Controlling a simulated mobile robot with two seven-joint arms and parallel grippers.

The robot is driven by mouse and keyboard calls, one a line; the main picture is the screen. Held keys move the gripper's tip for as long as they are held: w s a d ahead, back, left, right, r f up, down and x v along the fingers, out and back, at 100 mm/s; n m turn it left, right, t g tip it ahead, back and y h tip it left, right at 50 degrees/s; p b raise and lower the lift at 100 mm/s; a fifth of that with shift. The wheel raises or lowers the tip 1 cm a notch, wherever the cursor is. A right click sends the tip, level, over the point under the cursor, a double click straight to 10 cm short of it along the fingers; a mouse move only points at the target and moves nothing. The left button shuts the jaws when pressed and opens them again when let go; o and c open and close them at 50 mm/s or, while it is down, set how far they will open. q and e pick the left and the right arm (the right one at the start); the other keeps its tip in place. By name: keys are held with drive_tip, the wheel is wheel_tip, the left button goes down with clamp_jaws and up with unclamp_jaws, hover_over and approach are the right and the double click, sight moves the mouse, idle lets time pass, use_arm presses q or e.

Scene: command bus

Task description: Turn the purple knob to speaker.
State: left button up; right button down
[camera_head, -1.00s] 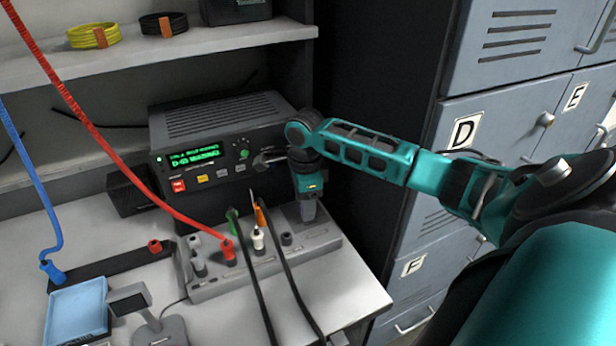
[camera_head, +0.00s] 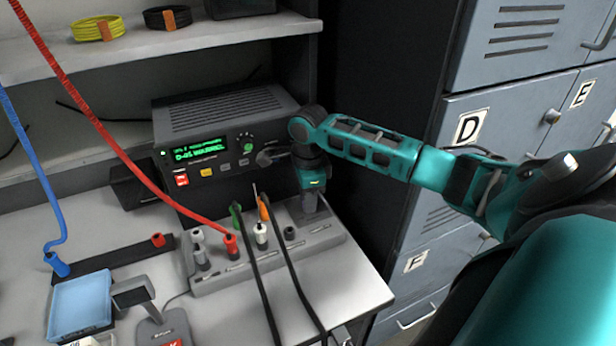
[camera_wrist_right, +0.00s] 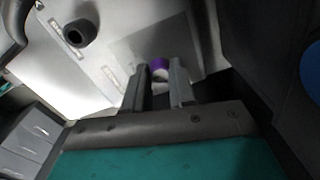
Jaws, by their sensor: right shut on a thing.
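My right gripper (camera_head: 311,208) points down at the right end of the grey jack panel (camera_head: 335,238) in the head view. In the right wrist view the purple knob (camera_wrist_right: 158,64) shows between the fingertips of my right gripper (camera_wrist_right: 159,72), which is shut on it. In the head view the gripper hides the knob. The knob's pointer and the speaker mark cannot be made out. My left gripper is not in view.
A black radio (camera_head: 222,115) with a green display stands behind the panel. Grey lockers (camera_head: 510,100) rise at the right. A blue tray (camera_head: 100,328) lies at the front left.

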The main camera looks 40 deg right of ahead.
drive_tip(key=n, duration=0.4)
drive_tip(key=shift+n, duration=2.5)
drive_tip(key=c, duration=0.9)
unclamp_jaws()
drive_tip(key=shift+c, duration=0.2)
